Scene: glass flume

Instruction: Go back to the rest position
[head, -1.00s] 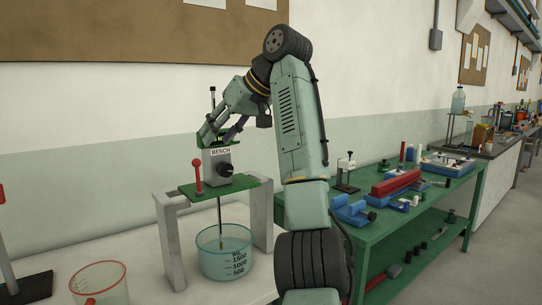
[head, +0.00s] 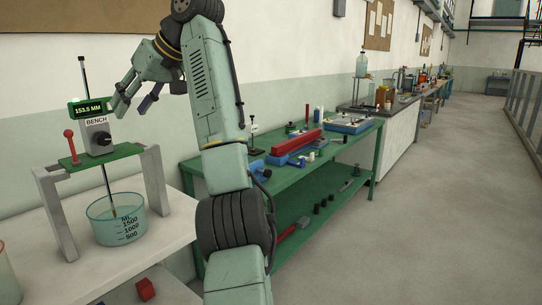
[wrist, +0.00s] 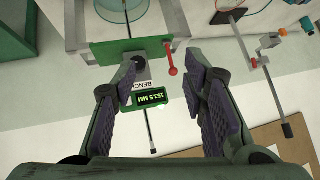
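My gripper (head: 134,106) is raised just right of the bench gauge's green display (head: 89,107), which reads 153.5 MM. In the wrist view my gripper (wrist: 160,66) is open, with its two dark padded fingers spread apart and nothing held. The display (wrist: 148,99) shows between and beyond the fingers. The gauge's grey body (head: 98,135), marked BENCH with a black knob, sits on a green plate (head: 75,158) across a grey stand (head: 158,195). Its thin rod reaches down into a beaker of bluish liquid (head: 117,222).
A red-knobbed lever (head: 69,134) stands left of the gauge. A green workbench (head: 290,180) with a red bar and blue fixtures lies to the right. Open grey floor (head: 420,200) spreads further right, bounded by a railing (head: 520,110).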

